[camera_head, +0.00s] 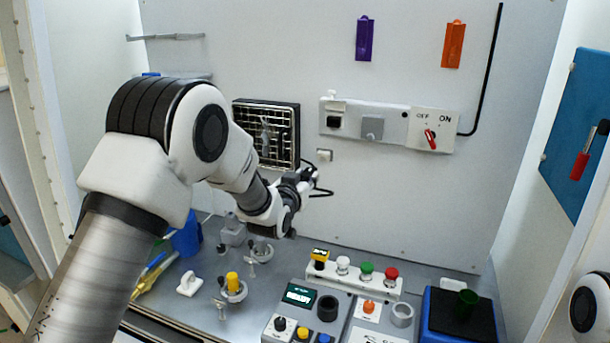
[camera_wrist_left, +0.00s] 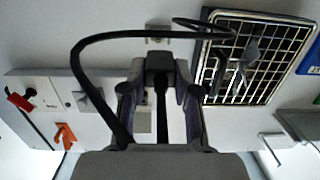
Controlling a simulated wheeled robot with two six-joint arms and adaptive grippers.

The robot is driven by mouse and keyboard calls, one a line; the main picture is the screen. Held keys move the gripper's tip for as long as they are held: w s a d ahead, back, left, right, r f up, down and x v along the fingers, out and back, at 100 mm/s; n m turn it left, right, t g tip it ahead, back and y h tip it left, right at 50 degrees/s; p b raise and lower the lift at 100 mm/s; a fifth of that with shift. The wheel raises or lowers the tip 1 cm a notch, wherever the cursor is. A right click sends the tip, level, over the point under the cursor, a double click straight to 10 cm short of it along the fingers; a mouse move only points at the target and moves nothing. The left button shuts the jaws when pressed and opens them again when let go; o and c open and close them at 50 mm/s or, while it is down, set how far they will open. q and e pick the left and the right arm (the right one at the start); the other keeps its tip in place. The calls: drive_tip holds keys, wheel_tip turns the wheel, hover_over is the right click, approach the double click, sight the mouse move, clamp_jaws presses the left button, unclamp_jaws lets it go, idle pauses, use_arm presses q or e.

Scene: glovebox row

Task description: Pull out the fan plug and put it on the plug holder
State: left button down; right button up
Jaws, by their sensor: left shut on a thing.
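My left gripper (camera_head: 306,180) is in front of the back wall, just below and right of the fan. In the left wrist view the gripper (camera_wrist_left: 160,68) is shut on the dark fan plug (camera_wrist_left: 161,78), mostly hidden between the fingers. The black fan cable (camera_wrist_left: 105,38) loops from the fan (camera_wrist_left: 250,55) to the gripper. The plug is off the wall panel (camera_head: 390,116) with its grey socket (camera_head: 372,128). A small pale block on the wall (camera_head: 324,155), perhaps the plug holder, is just above the gripper; it also shows in the left wrist view (camera_wrist_left: 158,34). My right gripper is out of view.
The fan (camera_head: 266,134) is on the wall to the left of the gripper. An OFF/ON switch with a red lever (camera_head: 431,139) is on the right of the panel. Below, the bench carries a button box (camera_head: 355,280), a device with a screen (camera_head: 299,295) and several small fixtures.

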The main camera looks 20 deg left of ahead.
sight(311, 168)
use_arm(q)
drive_tip(key=shift+s+d, duration=0.1)
drive_tip(key=shift+d, duration=0.15)
drive_tip(key=shift+w+r, duration=0.1)
drive_tip(key=shift+w, duration=0.1)
drive_tip(key=w, duration=0.4)
drive_tip(key=shift+a, duration=0.2)
drive_tip(key=shift+w+d, duration=0.15)
drive_tip(key=shift+w, duration=0.65)
drive_tip(key=shift+b, duration=0.4)
drive_tip(key=shift+b, duration=0.35)
drive_tip(key=shift+w, duration=0.2)
idle(0.4)
